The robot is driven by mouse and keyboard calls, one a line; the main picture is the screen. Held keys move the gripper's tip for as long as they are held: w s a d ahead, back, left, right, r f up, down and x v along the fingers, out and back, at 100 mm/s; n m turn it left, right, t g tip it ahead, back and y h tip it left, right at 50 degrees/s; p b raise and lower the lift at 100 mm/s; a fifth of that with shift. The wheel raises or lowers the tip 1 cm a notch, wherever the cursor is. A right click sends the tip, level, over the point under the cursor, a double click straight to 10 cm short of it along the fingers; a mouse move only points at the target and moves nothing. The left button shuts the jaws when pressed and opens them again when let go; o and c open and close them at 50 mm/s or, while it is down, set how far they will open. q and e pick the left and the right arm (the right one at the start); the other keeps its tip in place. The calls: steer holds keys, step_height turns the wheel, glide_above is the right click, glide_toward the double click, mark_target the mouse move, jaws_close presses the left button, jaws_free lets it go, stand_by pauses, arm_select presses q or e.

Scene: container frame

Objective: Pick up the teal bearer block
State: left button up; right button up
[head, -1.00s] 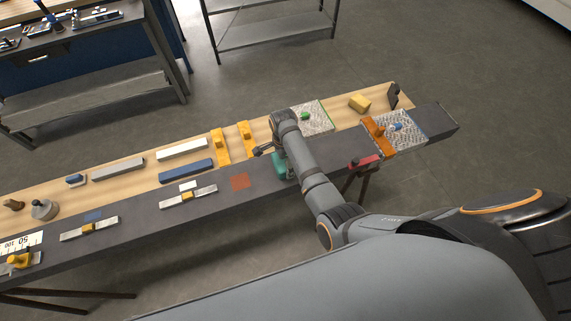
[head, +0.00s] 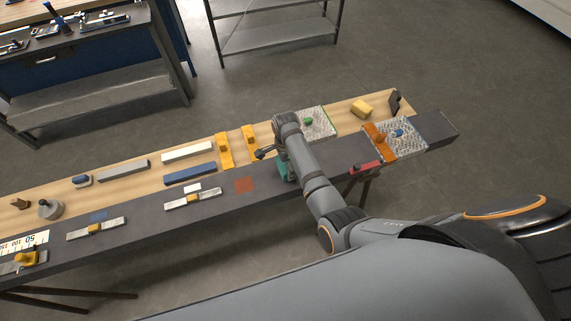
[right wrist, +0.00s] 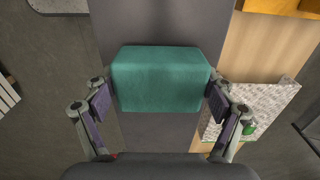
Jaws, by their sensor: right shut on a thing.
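The teal bearer block (head: 283,170) is on or just above the dark strip of the long bench, partly hidden behind my right arm in the head view. In the right wrist view the teal block (right wrist: 161,78) lies across the middle, its two ends between the finger pads. My right gripper (right wrist: 160,98) is shut on it, one pad against each end. In the head view the right gripper (head: 272,155) is largely covered by its own wrist. I cannot tell whether the block is clear of the bench. My left gripper is not in view.
A rust-red square (head: 244,185) lies left of the block. Yellow blocks (head: 224,150), a blue bar (head: 190,173) and a white bar (head: 187,152) are further left. A speckled plate (head: 318,124) is behind, and a red piece (head: 366,168) lies to the right.

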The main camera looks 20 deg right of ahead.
step_height(320, 180, up, 3)
steer(key=shift+f+p, duration=0.2)
steer(key=shift+p, duration=0.55)
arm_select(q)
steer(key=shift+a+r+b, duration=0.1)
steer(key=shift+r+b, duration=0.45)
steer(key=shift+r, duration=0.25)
arm_select(e)
steer(key=s+d+r, duration=0.5)
steer(key=s+r, duration=0.4)
steer(key=s, duration=0.4)
